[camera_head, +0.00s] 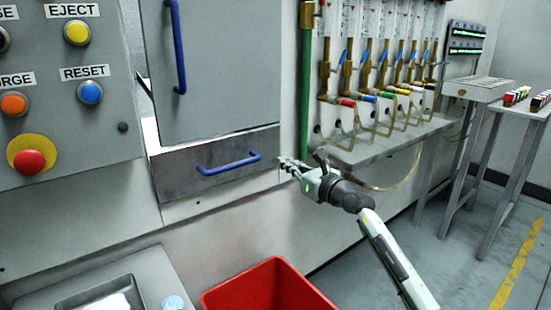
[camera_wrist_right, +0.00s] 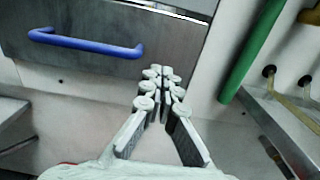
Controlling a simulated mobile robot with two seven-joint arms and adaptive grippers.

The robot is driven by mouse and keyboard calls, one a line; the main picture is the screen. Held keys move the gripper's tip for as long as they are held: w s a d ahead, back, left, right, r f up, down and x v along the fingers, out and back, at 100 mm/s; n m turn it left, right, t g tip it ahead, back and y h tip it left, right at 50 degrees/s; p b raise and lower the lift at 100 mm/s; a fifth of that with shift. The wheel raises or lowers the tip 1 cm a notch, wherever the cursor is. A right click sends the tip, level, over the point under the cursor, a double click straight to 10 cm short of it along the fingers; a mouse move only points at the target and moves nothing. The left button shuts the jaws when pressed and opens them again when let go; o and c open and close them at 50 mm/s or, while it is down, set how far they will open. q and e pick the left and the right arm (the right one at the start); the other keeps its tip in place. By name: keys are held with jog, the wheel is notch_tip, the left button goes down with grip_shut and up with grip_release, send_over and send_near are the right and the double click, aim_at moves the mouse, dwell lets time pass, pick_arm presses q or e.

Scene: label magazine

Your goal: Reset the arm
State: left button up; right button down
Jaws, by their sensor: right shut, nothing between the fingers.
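My right gripper (camera_head: 284,163) is in front of the machine, just right of the blue drawer handle (camera_head: 228,164) in the head view. In the right wrist view my right gripper (camera_wrist_right: 158,75) has its fingertips together with nothing between them. They point at the panel, below and right of the blue handle (camera_wrist_right: 85,42), and look apart from it. The grey drawer front (camera_head: 170,172) appears shut. My left gripper is in neither view.
A red bin (camera_head: 268,288) stands on the floor below the gripper. A green pipe (camera_head: 305,95) and a shelf (camera_head: 385,143) with tubes are to the right. Buttons, including a blue RESET button (camera_head: 90,92), are at the left. Grey tables (camera_head: 480,90) stand at the far right.

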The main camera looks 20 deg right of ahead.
jog(key=s+d+m+t+h, duration=0.1)
jog(key=s+d+m+t, duration=0.15)
jog(key=s+m, duration=0.6)
jog(key=s+d+f+m+g+h, duration=0.25)
jog(key=s+f+m+h, duration=0.2)
jog(key=f+m, duration=0.3)
jog(key=s+d+f+m+g+h, duration=0.25)
jog(key=s+d+f+m, duration=0.2)
jog(key=f+m, duration=0.3)
jog(key=s+d+f+m+g+h, duration=0.25)
jog(key=s+f+m+h, duration=0.25)
jog(key=f+m, duration=0.25)
jog(key=s+a+f+m+g+y, duration=0.2)
jog(key=s+a+f+m+g, duration=0.1)
jog(key=s+f, duration=0.6)
jog(key=s+a+f+m+g+y, duration=0.3)
jog(key=s+f, duration=0.5)
jog(key=s, duration=0.4)
jog(key=a+m+g, duration=0.1)
jog(key=a+g, duration=0.1)
jog(key=g, duration=0.1)
jog(key=shift+s+a+f, duration=0.3)
jog(key=shift+a+f, duration=0.05)
jog(key=shift+a, duration=0.05)
